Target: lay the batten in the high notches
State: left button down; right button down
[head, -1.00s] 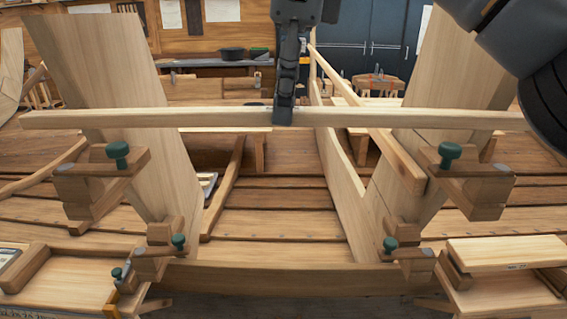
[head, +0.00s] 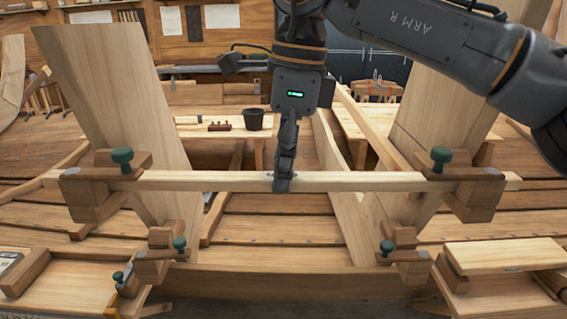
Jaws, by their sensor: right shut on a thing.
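The batten (head: 370,181) is a long pale strip lying level across the view. My right gripper (head: 283,183) comes down from above and is shut on the batten near its middle. The batten lines up with the high left bracket (head: 92,190) and the high right bracket (head: 475,193), each with a green knob. The brackets hide parts of the batten, and its ends show just beyond them. I cannot tell whether it rests on the notch floors. The low left bracket (head: 160,262) and low right bracket (head: 404,262) are below, clear of the batten. My left gripper is out of view.
Wide upright boards stand behind the brackets at left (head: 110,95) and right (head: 445,120). A pale plank (head: 505,256) lies at the lower right. A dark bucket (head: 253,119) sits on a bench behind. The space between the brackets below the batten is open.

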aim_at(294, 175)
jog(key=c, duration=1.2)
grip_release()
jog(key=shift+o, duration=0.5)
jog(key=shift+w+f, duration=0.1)
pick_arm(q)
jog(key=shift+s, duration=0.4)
pick_arm(e)
jog(key=shift+r, duration=0.3)
jog(key=r, duration=0.6)
jog(key=shift+d, duration=0.35)
pick_arm(q)
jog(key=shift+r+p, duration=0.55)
jog(key=shift+p, duration=0.1)
pick_arm(e)
jog(key=r, duration=0.5)
jog(key=shift+d+r, duration=0.3)
jog(key=shift+d, duration=0.1)
